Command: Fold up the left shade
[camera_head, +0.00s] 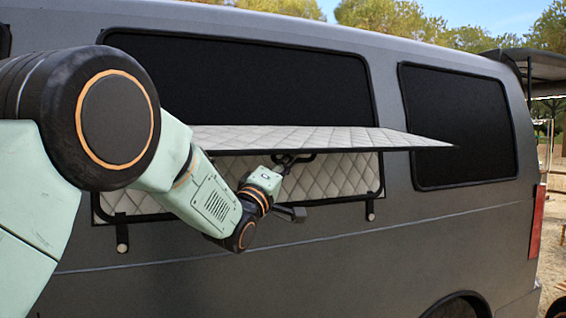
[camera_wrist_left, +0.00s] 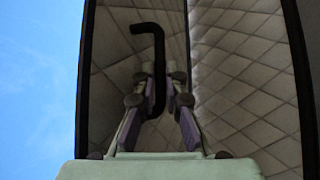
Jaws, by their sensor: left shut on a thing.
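The left shade is a pale quilted panel with black edging on the van's side. Its upper flap (camera_head: 300,139) sticks out from the van, roughly level. Its lower quilted part (camera_head: 338,178) stands upright against the van's side below the flap. My left gripper (camera_head: 289,161) is under the flap, partly hidden by its edge and by my wrist. In the left wrist view, my fingers (camera_wrist_left: 162,85) are shut on a black bent handle (camera_wrist_left: 154,30), with quilted panels on both sides. My right gripper does not show.
The grey van body (camera_head: 400,240) fills most of the head view. Dark windows lie behind the flap (camera_head: 240,85) and to the right (camera_head: 460,125). A black rail (camera_head: 340,197) with short pegs runs below the shade. The raised tailgate (camera_head: 540,70) is at far right.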

